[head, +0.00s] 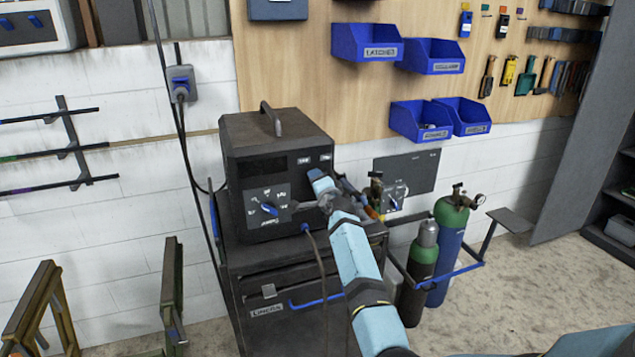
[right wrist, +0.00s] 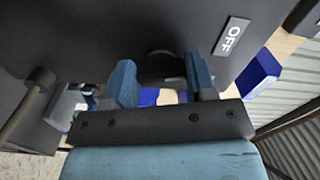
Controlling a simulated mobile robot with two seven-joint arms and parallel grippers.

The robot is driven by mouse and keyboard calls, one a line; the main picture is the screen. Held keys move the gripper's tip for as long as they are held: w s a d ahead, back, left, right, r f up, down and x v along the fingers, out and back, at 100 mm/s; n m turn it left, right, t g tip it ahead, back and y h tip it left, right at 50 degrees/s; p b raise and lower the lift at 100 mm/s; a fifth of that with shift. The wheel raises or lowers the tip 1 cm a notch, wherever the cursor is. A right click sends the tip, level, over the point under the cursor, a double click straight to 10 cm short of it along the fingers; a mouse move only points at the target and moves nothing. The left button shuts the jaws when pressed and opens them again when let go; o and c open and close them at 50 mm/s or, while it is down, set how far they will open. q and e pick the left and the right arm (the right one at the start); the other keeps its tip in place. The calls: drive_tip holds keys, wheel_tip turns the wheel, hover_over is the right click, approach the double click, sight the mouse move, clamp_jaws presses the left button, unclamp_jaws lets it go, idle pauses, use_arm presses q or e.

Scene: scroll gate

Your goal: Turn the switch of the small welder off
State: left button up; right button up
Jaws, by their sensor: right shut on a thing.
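The small welder (head: 270,150) is a black box with a top handle, standing on a dark cart. My right gripper (head: 326,196) is at the right part of its front face and hides the switch in the head view. In the right wrist view my right gripper (right wrist: 161,82) has its two blue fingers on either side of the dark switch (right wrist: 160,66), shut on it. A white OFF label (right wrist: 231,38) is on the panel beside it. My left gripper is not in view.
A dial with a blue pointer (head: 270,209) is on the welder's front left, with a cable below. The cart (head: 270,290) has drawers and a blue handle. Gas cylinders (head: 452,230) stand to the right. Blue bins (head: 366,42) hang above.

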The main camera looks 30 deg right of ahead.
drive_tip(key=shift+d+r+n+p, duration=0.1)
drive_tip(key=shift+r+n+p, duration=0.1)
drive_tip(key=shift+n, duration=0.9)
drive_tip(key=shift+d+r+n+p, duration=0.1)
drive_tip(key=shift+r+n, duration=0.05)
drive_tip(key=shift+n, duration=0.95)
drive_tip(key=o, duration=0.9)
drive_tip(key=shift+w+f, duration=0.1)
drive_tip(key=shift+f, duration=0.05)
drive_tip(key=shift+o, duration=0.2)
drive_tip(key=shift+a+f, duration=0.1)
drive_tip(key=shift+f, duration=0.05)
drive_tip(key=b+v, duration=0.1)
drive_tip(key=v, duration=1.3)
drive_tip(key=shift+b, duration=0.4)
drive_tip(key=shift+w+a, duration=0.1)
